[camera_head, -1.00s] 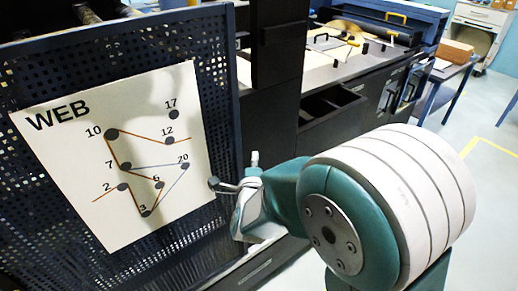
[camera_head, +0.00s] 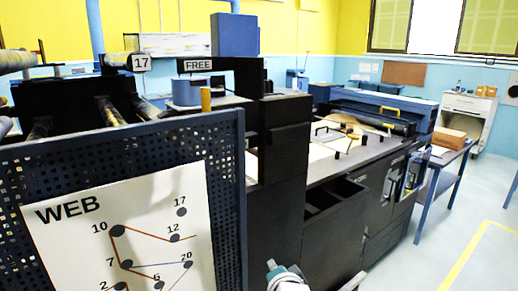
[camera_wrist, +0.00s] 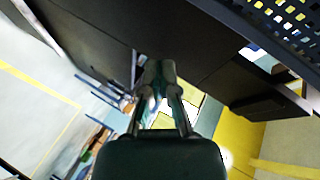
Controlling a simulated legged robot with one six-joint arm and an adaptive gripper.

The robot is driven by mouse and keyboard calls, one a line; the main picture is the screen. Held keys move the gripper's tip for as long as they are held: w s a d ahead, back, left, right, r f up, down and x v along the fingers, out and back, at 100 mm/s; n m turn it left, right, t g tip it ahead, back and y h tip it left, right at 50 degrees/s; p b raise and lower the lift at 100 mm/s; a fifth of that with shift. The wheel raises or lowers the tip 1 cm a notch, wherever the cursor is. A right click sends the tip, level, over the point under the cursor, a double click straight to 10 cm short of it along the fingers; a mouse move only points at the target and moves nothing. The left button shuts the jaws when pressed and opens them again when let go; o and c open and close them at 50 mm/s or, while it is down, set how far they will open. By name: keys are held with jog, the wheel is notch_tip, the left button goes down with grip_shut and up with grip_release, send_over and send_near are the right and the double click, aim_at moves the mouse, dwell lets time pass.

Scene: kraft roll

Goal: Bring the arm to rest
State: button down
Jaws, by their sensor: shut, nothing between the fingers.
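My gripper (camera_wrist: 158,78) shows in the wrist view, its two fingers together at the tips with nothing between them. It hangs in free air, apart from the dark machine side behind it. In the head view only a small white and teal part of my arm (camera_head: 286,277) shows at the bottom edge; the rest is below the picture.
A perforated dark panel (camera_head: 228,165) with a WEB chart (camera_head: 140,235) stands at left. A blue table (camera_head: 445,160) bears a cardboard box (camera_head: 449,137). Clear floor (camera_head: 450,235) lies at right.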

jog(key=s+d+r+n+g+h, duration=0.1)
jog(key=s+d+n+g, duration=0.3)
jog(key=s, duration=0.5)
jog(key=s+d+r+n+g+h, duration=0.1)
jog(key=s+d+n+g, duration=0.2)
jog(key=s+d+n, duration=0.3)
jog(key=s+d, duration=0.3)
jog(key=s, duration=0.1)
jog(key=shift+s+n+g, duration=0.3)
jog(key=shift+g, duration=0.1)
